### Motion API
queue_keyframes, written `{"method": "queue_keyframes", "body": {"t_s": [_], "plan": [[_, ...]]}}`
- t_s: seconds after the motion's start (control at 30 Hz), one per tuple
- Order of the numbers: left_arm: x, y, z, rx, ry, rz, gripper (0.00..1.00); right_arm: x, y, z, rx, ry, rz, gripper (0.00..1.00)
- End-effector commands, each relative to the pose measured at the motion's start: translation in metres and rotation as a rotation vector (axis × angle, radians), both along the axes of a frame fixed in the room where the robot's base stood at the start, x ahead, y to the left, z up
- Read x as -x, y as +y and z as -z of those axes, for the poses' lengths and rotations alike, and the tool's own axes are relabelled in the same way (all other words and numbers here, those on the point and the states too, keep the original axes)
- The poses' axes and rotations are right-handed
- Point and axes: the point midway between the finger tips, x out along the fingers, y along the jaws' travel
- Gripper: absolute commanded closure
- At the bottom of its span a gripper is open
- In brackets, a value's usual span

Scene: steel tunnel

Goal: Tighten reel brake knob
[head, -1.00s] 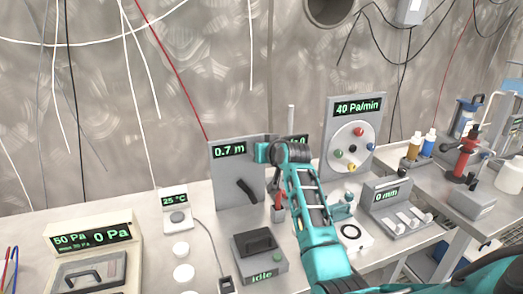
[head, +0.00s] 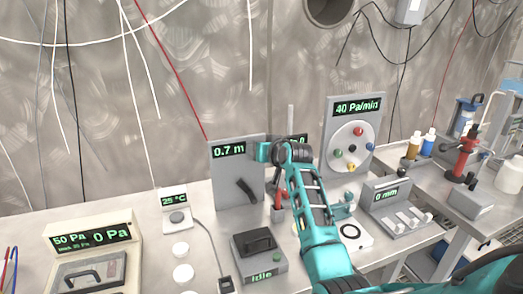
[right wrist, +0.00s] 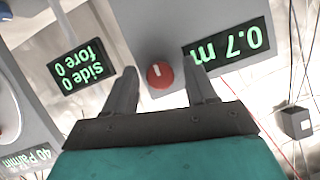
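The red brake knob (right wrist: 160,74) shows in the right wrist view on a grey panel (right wrist: 148,30), beside the "0.7 m" display (right wrist: 228,48). It has a pale mark on its face. My right gripper (right wrist: 159,80) is open, with one finger on each side of the knob in that view and visible gaps between. I cannot tell how far the fingertips are from the panel. In the head view the right gripper (head: 268,152) is at the upper right of the panel (head: 228,178), and the knob is hidden there. A dark lever (head: 246,191) sits lower on the panel. My left gripper is out of view.
A "side 0 fore 0" display (right wrist: 82,68) is close beside the gripper. A "40 Pa/min" panel (head: 339,112) with a coloured-knob wheel stands to the right. An "idle" box (head: 259,256) sits in front. Cables hang along the wall.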

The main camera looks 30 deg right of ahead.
Motion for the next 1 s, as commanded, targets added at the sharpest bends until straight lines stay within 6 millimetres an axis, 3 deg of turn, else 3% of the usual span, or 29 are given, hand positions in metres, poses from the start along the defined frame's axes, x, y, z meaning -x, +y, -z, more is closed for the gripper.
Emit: {"method": "queue_keyframes", "body": {"t_s": [0.27, 0.47, 1.0], "plan": [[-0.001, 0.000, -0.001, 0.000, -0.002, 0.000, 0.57, 0.000, 0.000, -0.001, 0.001, -0.002, 0.000, 0.41], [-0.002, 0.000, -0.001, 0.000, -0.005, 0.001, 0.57, 0.012, 0.001, -0.005, 0.004, -0.002, 0.000, 0.41], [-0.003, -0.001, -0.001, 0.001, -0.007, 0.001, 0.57, 0.093, 0.013, -0.038, 0.003, -0.002, 0.001, 0.41]]}}
